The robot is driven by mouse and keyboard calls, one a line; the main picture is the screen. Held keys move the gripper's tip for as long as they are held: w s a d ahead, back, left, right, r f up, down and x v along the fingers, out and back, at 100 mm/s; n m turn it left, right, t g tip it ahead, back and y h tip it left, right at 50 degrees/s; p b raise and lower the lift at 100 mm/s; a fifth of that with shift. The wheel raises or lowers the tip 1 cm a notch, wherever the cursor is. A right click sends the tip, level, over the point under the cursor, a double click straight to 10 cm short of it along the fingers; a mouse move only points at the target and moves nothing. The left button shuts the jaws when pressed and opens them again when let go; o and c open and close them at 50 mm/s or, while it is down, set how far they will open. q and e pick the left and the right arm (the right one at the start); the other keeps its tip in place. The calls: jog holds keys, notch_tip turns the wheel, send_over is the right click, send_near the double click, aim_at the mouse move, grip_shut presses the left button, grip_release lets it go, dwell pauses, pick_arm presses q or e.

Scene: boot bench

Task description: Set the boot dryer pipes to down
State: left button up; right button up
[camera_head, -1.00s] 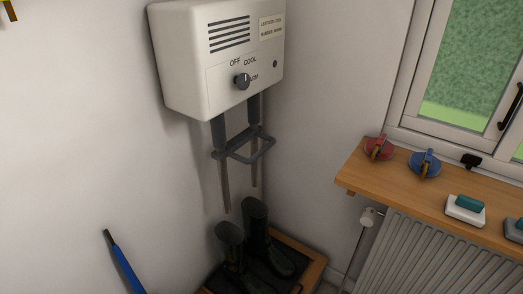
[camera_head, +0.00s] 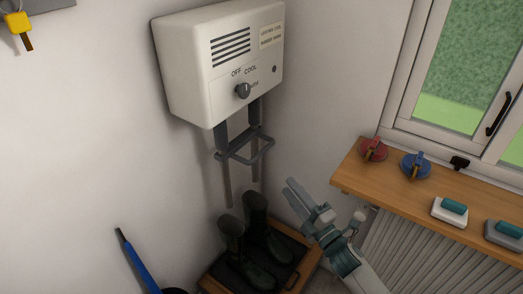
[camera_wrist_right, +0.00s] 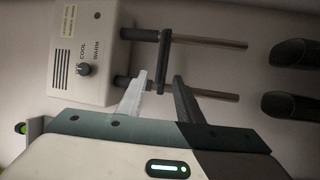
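The boot dryer (camera_head: 195,75) is a white wall box with a dark knob (camera_head: 242,90); the knob also shows in the wrist view (camera_wrist_right: 84,69). Two pipes (camera_head: 227,180) hang from it, dark sleeves above and thin metal below, joined by a dark looped handle (camera_head: 262,153). The pipe ends are above or near two dark boots (camera_head: 262,230). My right gripper (camera_head: 290,187) is open and empty, right of and below the handle. In the right wrist view its fingers (camera_wrist_right: 161,78) are apart, with the handle (camera_wrist_right: 165,48) just beyond them. My left gripper is out of view.
The boots stand in a wood-edged tray (camera_head: 299,275). A wooden shelf (camera_head: 345,185) holding red and blue items and brushes lies right, above a radiator (camera_head: 410,250). A blue-handled tool (camera_head: 137,262) leans at lower left. A yellow-tagged key (camera_head: 18,22) hangs top left.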

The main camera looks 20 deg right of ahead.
aim_at(261, 153)
jog(key=shift+w, duration=0.1)
jog(key=p+x, duration=0.2)
jog(key=x, duration=0.6)
jog(key=p+x, duration=0.2)
jog(key=x, duration=0.7)
jog(key=shift+w+a+f+p, duration=0.1)
jog(key=shift+w+f+p, duration=0.1)
jog(key=shift+p, duration=0.1)
grip_shut()
